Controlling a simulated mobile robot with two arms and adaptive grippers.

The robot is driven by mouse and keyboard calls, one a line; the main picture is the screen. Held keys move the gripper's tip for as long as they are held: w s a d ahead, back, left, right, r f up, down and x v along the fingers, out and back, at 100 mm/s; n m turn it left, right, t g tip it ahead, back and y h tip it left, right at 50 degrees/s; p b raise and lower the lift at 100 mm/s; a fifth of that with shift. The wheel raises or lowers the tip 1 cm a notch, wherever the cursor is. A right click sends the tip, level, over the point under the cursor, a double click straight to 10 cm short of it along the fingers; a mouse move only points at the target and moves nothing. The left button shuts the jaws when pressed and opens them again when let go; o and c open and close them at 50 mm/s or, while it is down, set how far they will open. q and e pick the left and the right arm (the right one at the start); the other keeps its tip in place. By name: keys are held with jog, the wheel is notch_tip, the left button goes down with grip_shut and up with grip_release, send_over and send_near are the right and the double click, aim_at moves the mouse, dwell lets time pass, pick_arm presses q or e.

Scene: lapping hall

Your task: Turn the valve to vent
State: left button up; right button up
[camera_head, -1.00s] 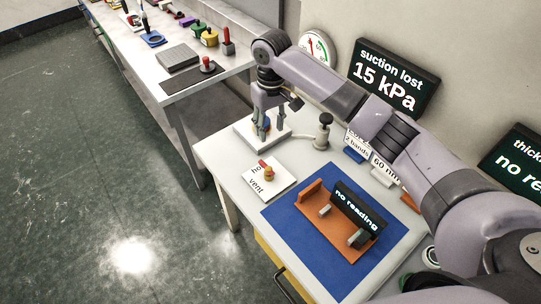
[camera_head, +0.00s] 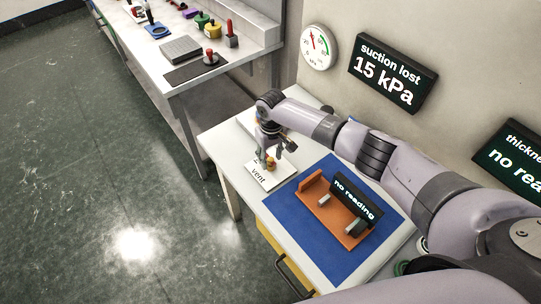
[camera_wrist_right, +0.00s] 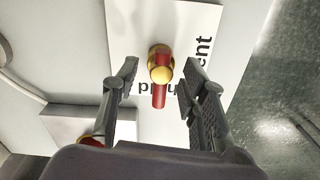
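The valve has a brass-coloured body and a red handle. It stands on a white plate (camera_head: 280,180) marked "vent"; other lettering on the plate is partly covered. In the right wrist view the valve (camera_wrist_right: 160,70) lies between the fingers of my right gripper (camera_wrist_right: 161,64), its red handle in line with the fingers and pointing down the picture, away from the word "vent". The fingers are apart, with a gap on both sides of the valve. In the head view my right gripper (camera_head: 265,158) is over the valve, partly hiding it. My left gripper is not in view.
A blue mat (camera_head: 285,230) with an orange fixture (camera_head: 318,207) reading "no reading" lies right of the plate. Another bench (camera_head: 130,62) stands at back left.

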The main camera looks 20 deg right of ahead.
grip_shut()
dwell(0.6)
